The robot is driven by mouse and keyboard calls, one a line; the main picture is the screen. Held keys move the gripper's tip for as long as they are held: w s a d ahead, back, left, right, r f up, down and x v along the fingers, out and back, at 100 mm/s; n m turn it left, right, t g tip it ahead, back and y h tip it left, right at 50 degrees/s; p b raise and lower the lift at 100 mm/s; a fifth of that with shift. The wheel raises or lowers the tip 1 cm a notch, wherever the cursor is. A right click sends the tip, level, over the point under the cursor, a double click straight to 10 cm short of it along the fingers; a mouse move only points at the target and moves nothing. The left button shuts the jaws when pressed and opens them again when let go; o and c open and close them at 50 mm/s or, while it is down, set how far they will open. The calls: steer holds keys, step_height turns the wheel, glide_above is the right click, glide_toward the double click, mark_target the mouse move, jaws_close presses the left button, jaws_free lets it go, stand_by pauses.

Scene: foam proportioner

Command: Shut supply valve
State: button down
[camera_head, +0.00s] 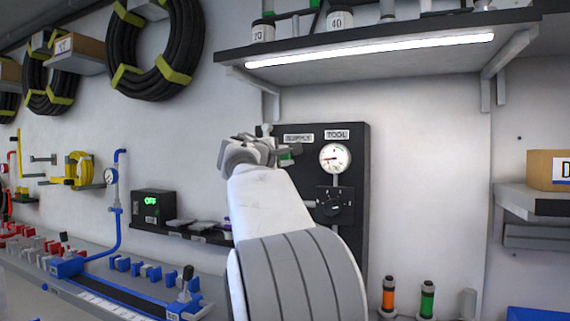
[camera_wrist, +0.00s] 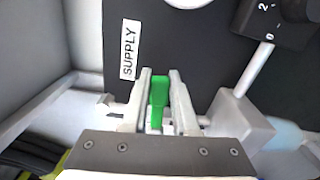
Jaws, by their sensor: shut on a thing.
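The supply valve has a green handle (camera_wrist: 159,100), seen in the wrist view between the fingers of my gripper (camera_wrist: 160,90). The fingers are shut on this handle. A white label reading SUPPLY (camera_wrist: 129,49) is to the left of the handle on a dark panel (camera_wrist: 222,45). In the head view, my gripper (camera_head: 272,150) is at the upper left part of the dark panel (camera_head: 355,140), and my arm covers the panel's lower left. A bit of the green handle (camera_head: 286,156) shows beside the gripper; the valve body is mostly hidden.
A round gauge (camera_head: 335,157) and a black knob (camera_head: 334,202) are on the panel to the right of my gripper. A lit shelf (camera_head: 370,47) overhangs above. Orange (camera_head: 388,296) and green (camera_head: 427,299) cylinders stand at lower right.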

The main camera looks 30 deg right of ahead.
steer(key=shift+f+m+b, duration=0.5)
steer(key=shift+m+b, duration=0.05)
steer(key=shift+m, duration=0.05)
steer(key=c, duration=0.7)
jaws_free()
steer(key=shift+a, duration=0.1)
steer(key=b+v, duration=0.1)
steer(key=v, duration=1.6)
steer(key=shift+s+a, duration=0.1)
steer(key=shift+s, duration=0.1)
